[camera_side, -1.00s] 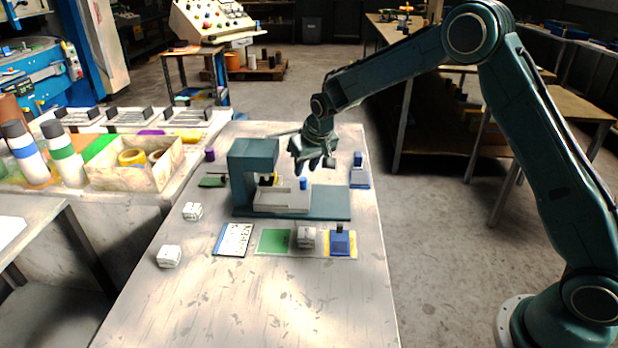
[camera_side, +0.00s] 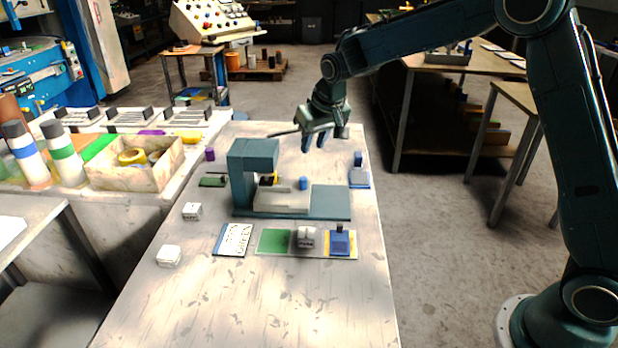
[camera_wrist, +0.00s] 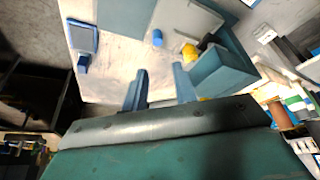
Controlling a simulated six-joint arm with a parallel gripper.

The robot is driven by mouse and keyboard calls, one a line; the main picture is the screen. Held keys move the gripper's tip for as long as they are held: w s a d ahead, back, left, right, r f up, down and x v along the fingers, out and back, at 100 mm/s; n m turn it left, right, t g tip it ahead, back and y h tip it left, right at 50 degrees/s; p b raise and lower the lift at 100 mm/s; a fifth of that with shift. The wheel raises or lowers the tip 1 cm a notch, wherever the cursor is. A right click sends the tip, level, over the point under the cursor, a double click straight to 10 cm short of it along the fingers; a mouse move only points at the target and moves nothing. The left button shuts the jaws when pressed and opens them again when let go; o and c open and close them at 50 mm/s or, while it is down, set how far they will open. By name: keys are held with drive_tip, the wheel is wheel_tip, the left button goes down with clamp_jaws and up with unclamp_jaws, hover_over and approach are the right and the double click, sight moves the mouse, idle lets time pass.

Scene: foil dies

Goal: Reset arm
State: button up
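My gripper (camera_side: 316,142) hangs in the air above the far part of the table. In the wrist view its two blue fingers (camera_wrist: 160,88) stand apart with nothing between them, so it is open. Below it is the teal press (camera_side: 253,160) with a pale bed (camera_side: 282,200) and a small blue cylinder (camera_side: 303,183). In the wrist view the press (camera_wrist: 222,72) and the blue cylinder (camera_wrist: 157,38) lie beyond the fingers. A blue block with a handle (camera_side: 358,172) stands at the table's right edge; it also shows in the wrist view (camera_wrist: 84,38).
Two white dies (camera_side: 192,211) (camera_side: 169,256) lie at left. The near table (camera_side: 270,310) is clear.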

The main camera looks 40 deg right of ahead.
drive_tip(key=shift+r, duration=0.1)
drive_tip(key=s+d+r, duration=0.1)
drive_tip(key=s+r, duration=0.5)
drive_tip(key=s, duration=0.3)
drive_tip(key=s+r, duration=0.5)
drive_tip(key=s, duration=0.4)
drive_tip(key=s+f+n+t, duration=0.1)
drive_tip(key=s, duration=1.8)
drive_tip(key=shift+s+f+n+y, duration=0.4)
